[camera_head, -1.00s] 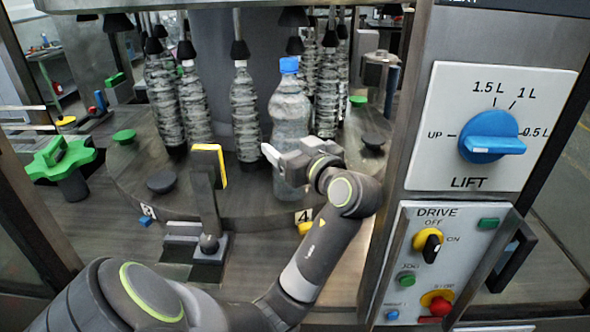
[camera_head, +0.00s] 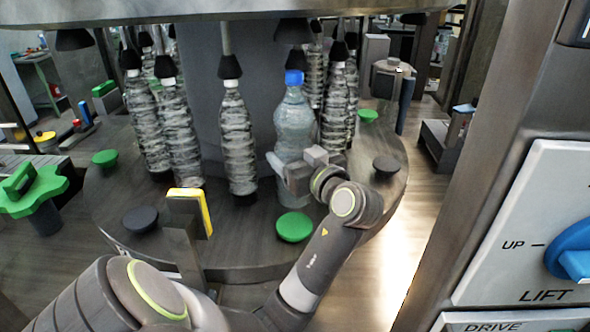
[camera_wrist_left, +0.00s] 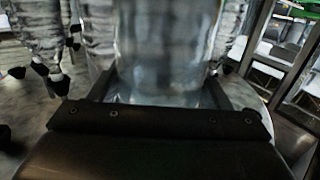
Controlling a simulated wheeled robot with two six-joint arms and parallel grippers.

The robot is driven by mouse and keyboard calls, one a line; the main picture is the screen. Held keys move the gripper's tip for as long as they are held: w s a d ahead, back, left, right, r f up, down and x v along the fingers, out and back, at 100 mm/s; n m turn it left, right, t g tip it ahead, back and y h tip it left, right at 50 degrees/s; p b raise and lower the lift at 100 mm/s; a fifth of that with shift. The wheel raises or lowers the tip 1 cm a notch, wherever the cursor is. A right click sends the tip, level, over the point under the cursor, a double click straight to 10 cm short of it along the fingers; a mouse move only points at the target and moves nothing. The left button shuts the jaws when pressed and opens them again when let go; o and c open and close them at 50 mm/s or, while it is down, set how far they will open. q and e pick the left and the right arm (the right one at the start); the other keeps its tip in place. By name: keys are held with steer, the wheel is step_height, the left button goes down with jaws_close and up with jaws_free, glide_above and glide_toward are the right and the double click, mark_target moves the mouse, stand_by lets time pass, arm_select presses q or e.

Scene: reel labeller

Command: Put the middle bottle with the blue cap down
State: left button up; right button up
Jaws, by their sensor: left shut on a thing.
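The clear bottle with the blue cap (camera_head: 294,118) stands upright at the front of the round carousel table (camera_head: 255,253), under a black cone (camera_head: 293,30) with a gap above the cap. My left gripper (camera_head: 288,168) is shut around its lower half. The bottle's lower body also shows in the left wrist view (camera_wrist_left: 165,50), between the jaws (camera_wrist_left: 165,95). The bottle's base is partly hidden by the gripper, so I cannot tell whether it touches the table. A green round pad (camera_head: 295,227) lies just in front of it. My right gripper is not in view.
A yellow-edged block on a post (camera_head: 190,212) stands front left. A green knob (camera_head: 35,195) is at the far left. The control panel with the blue LIFT dial (camera_head: 572,250) is at the right.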

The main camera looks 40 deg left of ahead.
arm_select(q)
step_height(320, 180, down, 3)
steer(key=shift+f+p, duration=0.2)
steer(key=shift+p, duration=0.2)
steer(key=shift+f, duration=0.55)
step_height(320, 180, down, 3)
steer(key=shift+r+p, duration=0.1)
steer(key=shift+p, duration=0.5)
steer(key=shift+f, duration=0.3)
